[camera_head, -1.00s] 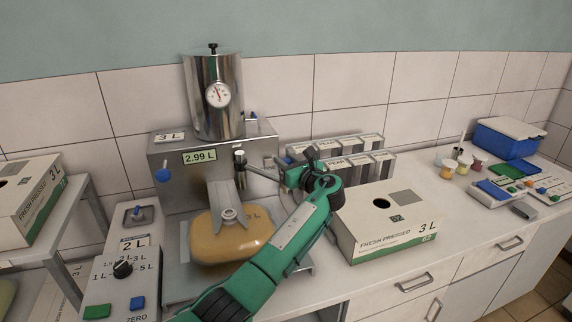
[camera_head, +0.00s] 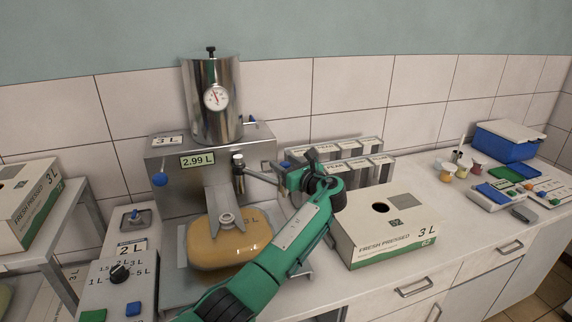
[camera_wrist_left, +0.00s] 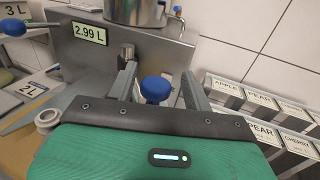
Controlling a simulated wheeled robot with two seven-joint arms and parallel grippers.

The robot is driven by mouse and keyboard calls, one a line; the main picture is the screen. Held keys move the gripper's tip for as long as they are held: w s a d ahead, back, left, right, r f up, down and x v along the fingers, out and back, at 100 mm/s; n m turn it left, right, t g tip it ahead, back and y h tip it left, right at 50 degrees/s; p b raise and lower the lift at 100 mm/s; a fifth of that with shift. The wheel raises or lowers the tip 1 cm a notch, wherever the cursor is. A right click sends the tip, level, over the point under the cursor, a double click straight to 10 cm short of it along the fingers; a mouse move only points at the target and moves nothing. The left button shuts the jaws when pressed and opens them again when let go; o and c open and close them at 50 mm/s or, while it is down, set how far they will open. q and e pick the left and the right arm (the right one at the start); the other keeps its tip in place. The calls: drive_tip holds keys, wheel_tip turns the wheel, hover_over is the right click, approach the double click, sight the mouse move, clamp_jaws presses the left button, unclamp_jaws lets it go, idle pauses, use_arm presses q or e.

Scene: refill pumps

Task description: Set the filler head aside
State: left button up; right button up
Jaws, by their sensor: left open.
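A grey filler head (camera_head: 219,190) slopes down from the steel machine (camera_head: 170,150) to the spout of an orange 3 L bag (camera_head: 231,245). The exact contact at the spout is too small to tell. A short steel cylinder with a dark cap (camera_head: 238,163) stands beside it and also shows in the left wrist view (camera_wrist_left: 127,52). My left gripper (camera_head: 258,171) is at the machine's front right, fingers pointing left towards the cylinder. In the left wrist view its fingers (camera_wrist_left: 158,80) are apart with a blue knob (camera_wrist_left: 155,88) between them. My right gripper is not in view.
A 3 L carton (camera_head: 388,222) with a round hole stands right of my arm. Labelled blocks (camera_head: 345,150) stand behind it. A control box with a dial (camera_head: 120,285) is at the front left. The right counter holds small cups and a blue box (camera_head: 508,140).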

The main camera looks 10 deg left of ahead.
use_arm(q)
drive_tip(key=b+v, duration=0.3)
drive_tip(key=v, duration=1)
drive_tip(key=shift+s+d+b, duration=0.25)
drive_tip(key=shift+d+b, duration=0.05)
